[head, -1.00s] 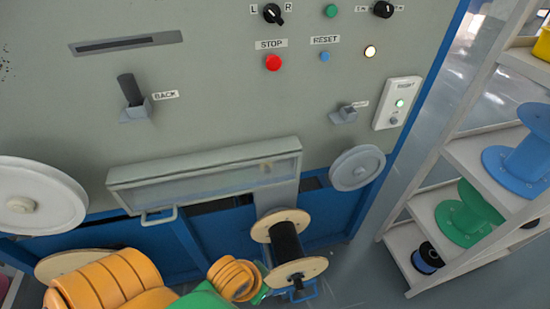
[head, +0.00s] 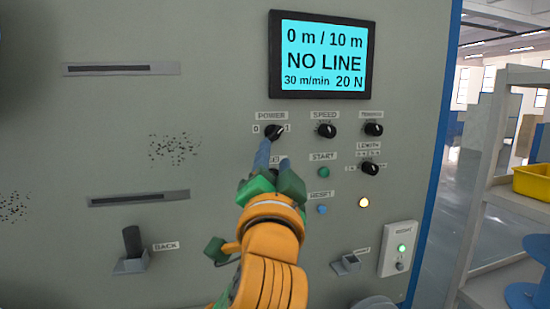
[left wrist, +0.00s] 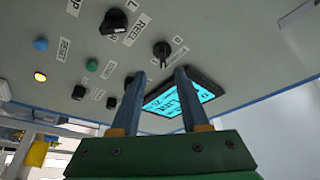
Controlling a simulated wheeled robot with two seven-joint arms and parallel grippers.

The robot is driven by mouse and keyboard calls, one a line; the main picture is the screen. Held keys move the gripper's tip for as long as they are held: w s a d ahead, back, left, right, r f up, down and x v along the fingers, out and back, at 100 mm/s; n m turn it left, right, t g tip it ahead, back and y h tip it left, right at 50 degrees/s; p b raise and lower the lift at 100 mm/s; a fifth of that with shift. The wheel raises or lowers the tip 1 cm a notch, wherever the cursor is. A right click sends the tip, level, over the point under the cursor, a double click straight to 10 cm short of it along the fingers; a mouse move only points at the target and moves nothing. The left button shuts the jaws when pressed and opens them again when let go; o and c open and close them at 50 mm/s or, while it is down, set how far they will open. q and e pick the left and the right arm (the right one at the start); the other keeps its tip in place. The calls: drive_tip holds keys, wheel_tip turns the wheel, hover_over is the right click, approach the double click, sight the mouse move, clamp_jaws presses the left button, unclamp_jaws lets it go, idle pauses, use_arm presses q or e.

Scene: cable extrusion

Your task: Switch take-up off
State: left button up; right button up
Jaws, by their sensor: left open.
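The black POWER knob (head: 274,131) sits on the grey panel, with 0 at its left and 1 at its right; its pointer leans toward 1. My left gripper (head: 270,157) is open and empty, its blue fingers just below the knob in the head view. In the left wrist view my left gripper (left wrist: 159,72) has its fingertips apart, and the POWER knob (left wrist: 162,50) shows just beyond the gap. I cannot tell whether they touch. The lit screen (head: 322,58) reads NO LINE. My right gripper is not in view.
The SPEED knob (head: 325,130) and green START button (head: 323,172) are close to the right. The black REEL knob (left wrist: 113,20) shows in the left wrist view; my arm hides it in the head view. A BACK lever (head: 132,245) stands lower left.

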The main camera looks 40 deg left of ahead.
sight(275, 136)
use_arm(q)
drive_tip(key=p+x, duration=0.3)
drive_tip(key=x, duration=0.4)
drive_tip(key=shift+a+r, duration=0.15)
drive_tip(key=shift+r, duration=0.05)
drive_tip(key=shift+s, duration=0.1)
clamp_jaws()
